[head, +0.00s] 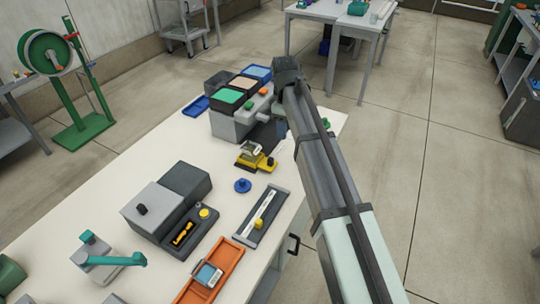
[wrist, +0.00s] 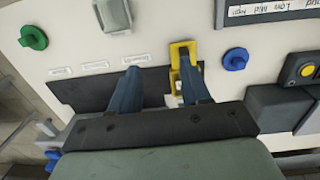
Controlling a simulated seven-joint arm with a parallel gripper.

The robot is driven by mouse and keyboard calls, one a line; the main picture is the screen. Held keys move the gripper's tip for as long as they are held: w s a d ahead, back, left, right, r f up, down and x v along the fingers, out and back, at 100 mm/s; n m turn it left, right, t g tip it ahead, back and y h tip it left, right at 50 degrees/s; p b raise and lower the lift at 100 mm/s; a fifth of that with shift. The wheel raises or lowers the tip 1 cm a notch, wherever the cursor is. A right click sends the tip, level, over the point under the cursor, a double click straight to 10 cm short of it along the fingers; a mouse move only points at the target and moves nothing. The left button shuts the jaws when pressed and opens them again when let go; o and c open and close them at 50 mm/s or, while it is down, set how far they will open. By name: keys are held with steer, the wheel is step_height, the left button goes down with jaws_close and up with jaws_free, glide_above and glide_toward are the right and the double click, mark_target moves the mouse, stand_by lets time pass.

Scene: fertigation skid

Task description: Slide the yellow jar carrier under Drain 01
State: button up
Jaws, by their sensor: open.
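The yellow jar carrier (head: 267,164) sits on the bench beside the grey drain unit (head: 228,127). In the wrist view the carrier (wrist: 182,48) is upper right of centre, at the right end of a dark strip (wrist: 85,88). My gripper (wrist: 162,84) is open, its two blue fingers pointing down to the bench. The right finger overlaps the carrier in the picture; I cannot tell whether they touch. The left finger is over the dark strip. In the head view my arm partly hides the gripper.
A blue knob (wrist: 236,58) is right of the carrier and a green knob (wrist: 33,37) is far left. A slider panel (head: 262,216), a grey box (head: 168,205) and an orange tray (head: 213,275) stand nearer on the bench. Some bare bench surrounds the blue knob.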

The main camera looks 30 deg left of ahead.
mark_target(270, 158)
steer(key=s+a+r, duration=0.2)
steer(key=s+a, duration=0.2)
step_height(270, 158, down, 13)
steer(key=shift+w+d+f, duration=0.1)
steer(key=shift+w+d, duration=0.05)
stand_by(0.4)
jaws_close()
stand_by(0.4)
